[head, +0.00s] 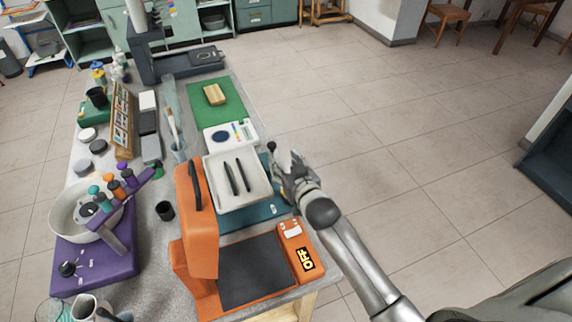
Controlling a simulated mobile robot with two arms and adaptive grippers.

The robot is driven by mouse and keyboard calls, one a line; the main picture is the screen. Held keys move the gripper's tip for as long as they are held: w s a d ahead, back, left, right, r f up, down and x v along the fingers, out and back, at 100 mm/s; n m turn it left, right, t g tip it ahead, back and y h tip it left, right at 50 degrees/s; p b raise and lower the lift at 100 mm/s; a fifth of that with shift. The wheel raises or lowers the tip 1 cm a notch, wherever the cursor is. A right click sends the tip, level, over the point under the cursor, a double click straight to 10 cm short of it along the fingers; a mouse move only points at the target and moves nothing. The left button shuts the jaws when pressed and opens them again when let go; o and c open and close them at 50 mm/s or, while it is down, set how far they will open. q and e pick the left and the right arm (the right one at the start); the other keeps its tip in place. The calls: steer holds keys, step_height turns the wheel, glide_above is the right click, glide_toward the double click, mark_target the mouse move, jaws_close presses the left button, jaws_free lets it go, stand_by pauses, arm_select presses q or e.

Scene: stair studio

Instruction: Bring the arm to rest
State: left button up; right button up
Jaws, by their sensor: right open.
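My right gripper (287,168) is at the right edge of the table, beside a white tray (216,204). It is open and I see nothing held between its fingers. My right arm reaches in from the lower right. The tray holds two dark, slim sticks (237,176) and sits on a teal base (255,214). Whether the fingers touch the tray or its base I cannot tell. My left gripper is not in view.
An orange press (197,220) stands open in front of the tray. A purple machine with a white bowl (100,262) is at the left. A green mat (203,112) with a wooden block (215,94) lies behind. Open tiled floor (410,150) extends to the right.

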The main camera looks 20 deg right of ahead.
steer(key=shift+s, duration=0.2)
stand_by(0.4)
steer(key=s+f+n+g, duration=0.15)
steer(key=s+g, duration=0.25)
steer(key=s, duration=0.7)
steer(key=s+f+g, duration=0.3)
steer(key=s+g, duration=0.1)
steer(key=s, duration=0.8)
steer(key=s+f+g, duration=0.2)
steer(key=s+g, duration=0.1)
steer(key=s, duration=0.8)
step_height(320, 180, down, 31)
steer(key=s+g+b, duration=0.1)
steer(key=g+b, duration=0.1)
steer(key=b, duration=0.3)
steer(key=s+d+f+b, duration=0.3)
steer(key=s+f, duration=1.3)
steer(key=f, duration=0.3)
steer(key=shift+s+d+f+g+h+b, duration=0.2)
steer(key=shift+s+g+h+b, duration=0.1)
steer(key=shift+s+g+b, duration=0.1)
steer(key=shift+n, duration=0.25)
